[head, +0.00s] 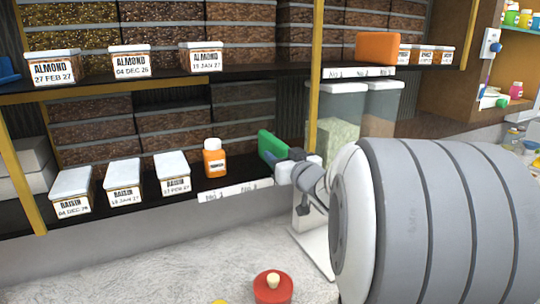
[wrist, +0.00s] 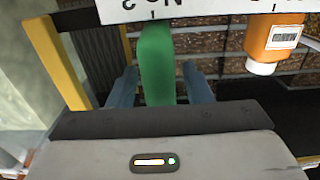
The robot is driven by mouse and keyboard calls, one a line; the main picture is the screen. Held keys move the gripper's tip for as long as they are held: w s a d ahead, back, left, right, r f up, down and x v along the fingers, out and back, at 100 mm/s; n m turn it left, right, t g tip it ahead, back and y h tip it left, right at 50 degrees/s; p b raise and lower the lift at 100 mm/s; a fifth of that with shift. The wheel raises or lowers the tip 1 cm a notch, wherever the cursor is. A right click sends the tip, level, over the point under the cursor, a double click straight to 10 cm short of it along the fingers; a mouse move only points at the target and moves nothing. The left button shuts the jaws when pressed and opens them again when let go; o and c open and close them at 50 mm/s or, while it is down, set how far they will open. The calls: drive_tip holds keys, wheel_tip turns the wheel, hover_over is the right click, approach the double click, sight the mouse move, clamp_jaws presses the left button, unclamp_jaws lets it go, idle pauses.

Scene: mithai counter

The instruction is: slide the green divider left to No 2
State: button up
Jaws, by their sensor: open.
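The green divider (head: 270,146) stands on the lower shelf, right of the orange bottle, near the right end of the white number strip (head: 235,190). In the wrist view the green divider (wrist: 157,60) shows upright in the middle, below the strip (wrist: 200,9), whose lettering is upside down and partly cut off. My gripper (head: 281,160) is at the divider in the head view. In the wrist view my gripper (wrist: 160,82) is open, with one blue finger on each side of the divider and a visible gap on the right. My arm hides the shelf to the right.
The orange bottle (head: 214,158) stands left of the divider; it also shows in the wrist view (wrist: 272,42). White-lidded raisin boxes (head: 122,184) stand farther left. A yellow post (head: 315,75) is close on the right. Almond boxes (head: 129,61) stand on the shelf above.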

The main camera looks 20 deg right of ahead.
drive_tip(key=shift+c, duration=0.2)
clamp_jaws()
idle(0.4)
